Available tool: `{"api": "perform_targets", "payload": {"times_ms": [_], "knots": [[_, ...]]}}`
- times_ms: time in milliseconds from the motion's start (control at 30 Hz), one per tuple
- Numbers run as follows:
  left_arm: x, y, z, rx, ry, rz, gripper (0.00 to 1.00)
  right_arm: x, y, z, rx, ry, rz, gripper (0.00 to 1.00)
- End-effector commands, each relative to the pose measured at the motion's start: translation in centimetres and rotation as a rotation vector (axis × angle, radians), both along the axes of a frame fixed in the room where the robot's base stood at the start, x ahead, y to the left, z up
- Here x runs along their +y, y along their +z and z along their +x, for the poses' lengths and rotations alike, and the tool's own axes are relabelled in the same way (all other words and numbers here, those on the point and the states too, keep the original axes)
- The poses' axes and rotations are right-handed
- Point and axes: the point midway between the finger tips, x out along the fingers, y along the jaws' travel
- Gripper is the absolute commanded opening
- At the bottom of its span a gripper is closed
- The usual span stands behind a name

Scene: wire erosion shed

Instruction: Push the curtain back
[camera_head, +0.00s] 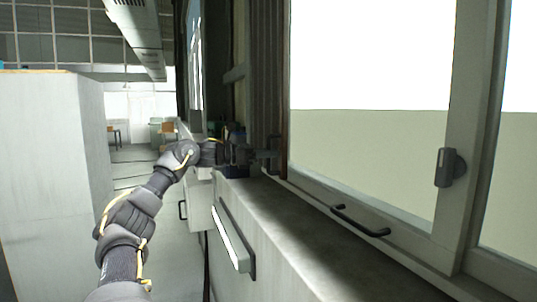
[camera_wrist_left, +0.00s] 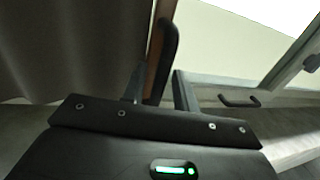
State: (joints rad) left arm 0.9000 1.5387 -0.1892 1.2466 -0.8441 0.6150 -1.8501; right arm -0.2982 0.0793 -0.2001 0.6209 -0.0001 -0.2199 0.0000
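The grey-brown curtain (camera_head: 268,70) hangs bunched beside the window in the head view, and it fills the left of the left wrist view (camera_wrist_left: 70,45). A narrow upright bar (camera_wrist_left: 160,60), brown with a dark outer part, stands at the curtain's window-side edge. My left gripper (camera_head: 265,155) is reached forward to the lower part of that edge. In the wrist view its two fingers (camera_wrist_left: 160,90) stand apart, with the bar between them. The left finger looks close to the bar; a gap shows on the right. I cannot tell about contact. My right gripper is out of view.
A sliding window (camera_head: 370,110) with a latch (camera_head: 448,168) and a black handle (camera_head: 360,222) is on the right. A bare sill (camera_head: 280,225) runs below it. A pale cabinet (camera_head: 45,180) stands at the left, with open floor (camera_head: 185,240) between.

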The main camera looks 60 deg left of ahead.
Motion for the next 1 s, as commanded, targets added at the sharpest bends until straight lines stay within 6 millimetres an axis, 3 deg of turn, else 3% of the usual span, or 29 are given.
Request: {"api": "perform_targets", "payload": {"times_ms": [233,433,700,1000], "knots": [[0.7,-0.5,-1.4,0.001,0.003,0.001,0.29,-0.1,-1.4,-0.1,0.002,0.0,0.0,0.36],[2.3,-0.7,-5.1,0.001,0.005,0.004,0.29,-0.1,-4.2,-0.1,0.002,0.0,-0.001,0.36],[4.0,-0.3,-9.0,0.001,0.002,0.0,0.29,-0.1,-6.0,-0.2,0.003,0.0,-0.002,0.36],[4.3,0.0,-10.0,0.0,0.0,0.0,0.29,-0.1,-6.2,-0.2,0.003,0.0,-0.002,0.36]]}}
